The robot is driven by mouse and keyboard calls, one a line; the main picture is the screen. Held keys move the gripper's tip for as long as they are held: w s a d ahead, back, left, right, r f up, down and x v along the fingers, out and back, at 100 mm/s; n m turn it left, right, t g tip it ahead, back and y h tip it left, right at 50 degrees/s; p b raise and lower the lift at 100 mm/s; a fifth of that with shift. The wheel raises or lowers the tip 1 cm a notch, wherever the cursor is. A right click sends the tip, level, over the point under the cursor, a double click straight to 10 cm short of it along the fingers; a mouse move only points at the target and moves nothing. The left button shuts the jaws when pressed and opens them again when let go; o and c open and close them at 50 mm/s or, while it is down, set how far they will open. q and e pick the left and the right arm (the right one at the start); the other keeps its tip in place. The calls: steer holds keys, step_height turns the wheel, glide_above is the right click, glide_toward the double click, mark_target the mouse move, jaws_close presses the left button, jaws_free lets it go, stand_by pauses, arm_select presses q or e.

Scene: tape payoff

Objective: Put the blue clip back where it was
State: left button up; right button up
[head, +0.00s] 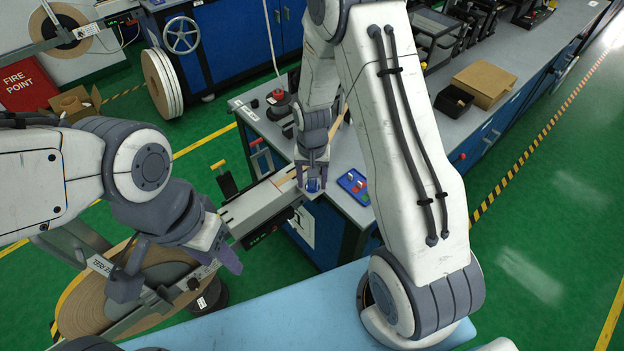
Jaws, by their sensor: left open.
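The blue clip (313,185) shows between the fingertips of my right gripper (312,178). The gripper points down at the bench's near corner, and its fingers close in on both sides of the clip. Whether the clip touches the surface below cannot be told. A small blue tray (345,179) with a red item and other small pieces lies on the bench just right of this gripper. My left gripper (178,276) is open and empty, its fingers wide apart over the large brown tape reel (80,305) and its metal arm at the lower left.
A pale guide beam (255,204) runs from the reel to the bench corner, beside the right gripper. The grey bench (385,140) carries a cardboard box (484,82) and a black bin (453,101) further back. A light blue surface (290,318) lies in front.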

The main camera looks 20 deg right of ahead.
mark_target(312, 180)
steer(key=shift+r, duration=0.3)
step_height(312, 180, up, 11)
steer(key=b, duration=0.2)
steer(key=s+a+r+n, duration=0.5)
steer(key=s+a+r, duration=0.1)
steer(key=s+a, duration=0.35)
steer(key=s+a+n, duration=0.2)
steer(key=s+n, duration=0.1)
steer(key=s, duration=0.4)
steer(key=s+a+r+n+y, duration=0.1)
steer(key=s+a+n, duration=0.1)
steer(key=s+n, duration=0.2)
steer(key=s, duration=0.2)
steer(key=shift+s+a+r, duration=0.15)
steer(key=shift+s+r, duration=0.1)
steer(key=shift+s, duration=0.1)
